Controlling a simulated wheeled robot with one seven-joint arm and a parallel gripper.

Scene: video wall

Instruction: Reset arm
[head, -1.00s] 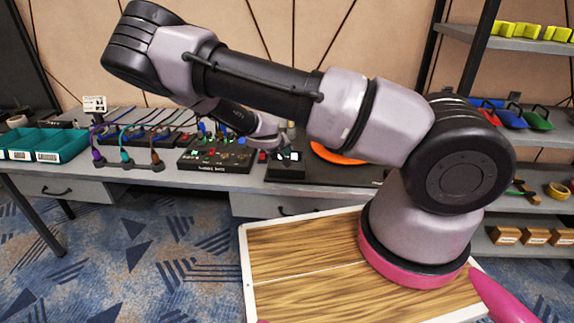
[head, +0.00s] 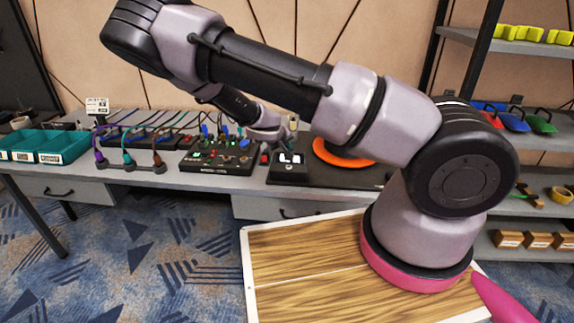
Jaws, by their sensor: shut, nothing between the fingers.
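My arm rises from its pink-ringed base at the right, and its upper links cross the top of the head view. The forearm reaches down behind them toward the workbench (head: 215,182). My gripper (head: 291,126) shows small and partly hidden by the arm, above the bench between a small black box with a lit display (head: 288,170) and an orange disc (head: 340,153). It is shut and holds nothing that I can see.
A black control panel (head: 218,168) with switches and coloured cables stands left of the display box. Teal bins (head: 62,147) sit at the bench's left end. A shelf (head: 520,46) with yellow items, coloured trays and wooden boxes stands at the right.

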